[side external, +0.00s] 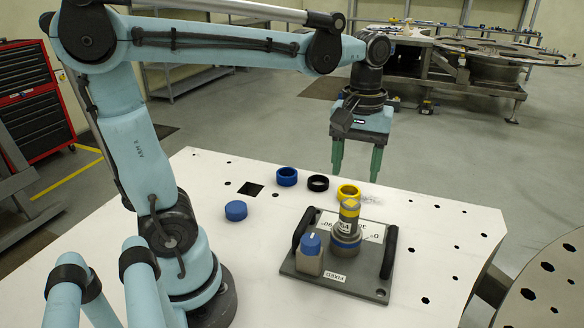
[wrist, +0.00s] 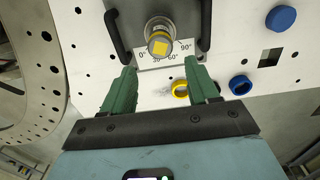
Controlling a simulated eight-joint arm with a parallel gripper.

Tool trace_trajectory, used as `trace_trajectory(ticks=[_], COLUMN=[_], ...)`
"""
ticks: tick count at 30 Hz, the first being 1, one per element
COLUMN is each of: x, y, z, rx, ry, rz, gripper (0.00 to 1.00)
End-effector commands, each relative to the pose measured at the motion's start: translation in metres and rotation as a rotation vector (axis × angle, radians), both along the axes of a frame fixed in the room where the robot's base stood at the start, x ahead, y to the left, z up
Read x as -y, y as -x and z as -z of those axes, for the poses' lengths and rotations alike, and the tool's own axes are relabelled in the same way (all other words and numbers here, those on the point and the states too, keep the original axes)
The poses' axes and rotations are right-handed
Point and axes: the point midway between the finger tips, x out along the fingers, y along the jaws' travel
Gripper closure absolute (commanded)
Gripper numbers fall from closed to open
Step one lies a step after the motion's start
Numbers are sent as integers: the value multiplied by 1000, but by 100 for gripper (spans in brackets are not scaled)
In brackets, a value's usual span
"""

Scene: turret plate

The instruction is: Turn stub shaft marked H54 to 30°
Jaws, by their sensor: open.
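The stub shaft (side external: 346,226) stands upright on a dark grey fixture plate (side external: 352,287), with a yellow top, a grey body reading "54" and a blue band low down. In the wrist view the shaft (wrist: 159,42) shows a yellow square top beside a white angle label (wrist: 165,57) reading 0°, 30°, 60° and 90°. I cannot tell which angle the shaft points to. My gripper (side external: 358,165) is open and empty, its green fingers pointing down, above and behind the shaft. In the wrist view my gripper (wrist: 161,90) has its fingers apart, clear of the shaft.
A block with a blue top (side external: 310,254) stands on the plate by a "FIXED" label, and black handles (side external: 389,252) flank the plate.

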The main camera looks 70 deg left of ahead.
Motion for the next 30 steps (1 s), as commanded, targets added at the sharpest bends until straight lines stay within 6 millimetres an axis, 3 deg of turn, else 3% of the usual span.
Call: trace_trajectory(ticks=[21, 30], x=[0, 0], y=[0, 0], z=[64, 80], rx=[1, 0], ry=[-1, 0], rz=[3, 3], gripper=[40, 40])
